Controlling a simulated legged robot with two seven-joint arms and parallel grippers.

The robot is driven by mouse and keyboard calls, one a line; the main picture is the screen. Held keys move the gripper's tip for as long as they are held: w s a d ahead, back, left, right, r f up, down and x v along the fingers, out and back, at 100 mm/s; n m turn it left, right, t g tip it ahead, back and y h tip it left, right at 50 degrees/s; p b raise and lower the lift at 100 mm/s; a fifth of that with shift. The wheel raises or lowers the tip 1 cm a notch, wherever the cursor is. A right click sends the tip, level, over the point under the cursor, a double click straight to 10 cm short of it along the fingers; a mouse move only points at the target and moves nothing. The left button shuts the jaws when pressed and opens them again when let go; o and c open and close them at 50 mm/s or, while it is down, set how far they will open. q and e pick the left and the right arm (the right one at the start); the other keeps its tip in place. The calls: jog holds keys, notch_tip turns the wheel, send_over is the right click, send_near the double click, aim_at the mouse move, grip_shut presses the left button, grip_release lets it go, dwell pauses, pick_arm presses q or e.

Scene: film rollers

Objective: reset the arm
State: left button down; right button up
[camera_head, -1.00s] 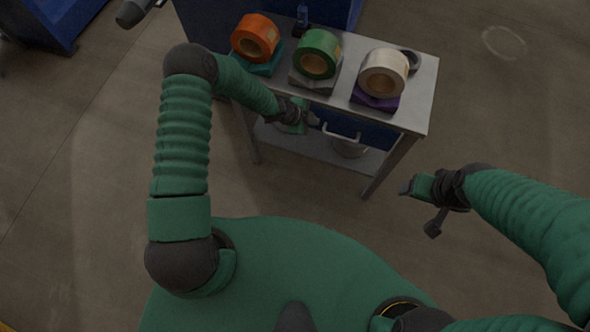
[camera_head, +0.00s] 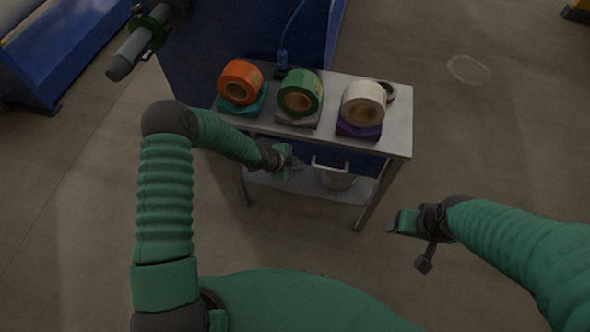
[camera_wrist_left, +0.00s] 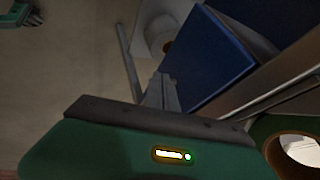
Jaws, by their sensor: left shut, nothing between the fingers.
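My left gripper (camera_head: 294,163) hangs in front of the metal table, below its top edge, with nothing held. In the left wrist view its fingers (camera_wrist_left: 160,92) are together and empty. My right gripper (camera_head: 394,222) is out in the free space right of the table, apart from everything; its fingers are too small and dark to judge. On the table stand an orange film roll (camera_head: 241,80), a green film roll (camera_head: 300,92) and a white film roll (camera_head: 364,102), each tilted on its own teal, grey or purple base.
A blue machine (camera_head: 235,45) stands behind, with a grey cylinder (camera_head: 140,48) at upper left.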

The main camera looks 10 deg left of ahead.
pick_arm(q)
jog(key=s+a+r+n+g+y, duration=0.1)
jog(key=s+a+r+n+y, duration=0.1)
jog(key=s+a+r+n, duration=0.35)
jog(key=s+a+r+n+g+y, duration=0.1)
jog(key=s+a+r+n+y, duration=0.15)
jog(key=s+r, duration=0.6)
jog(key=s+r+n+g, duration=0.1)
jog(key=s+r+n, duration=0.7)
jog(key=s, duration=0.1)
jog(key=shift+s+d+n+p, duration=0.15)
jog(key=shift+d+n+p, duration=0.15)
jog(key=shift+d+n, duration=0.1)
pick_arm(e)
jog(key=shift+w+d+r, duration=0.25)
jog(key=shift+w, duration=0.1)
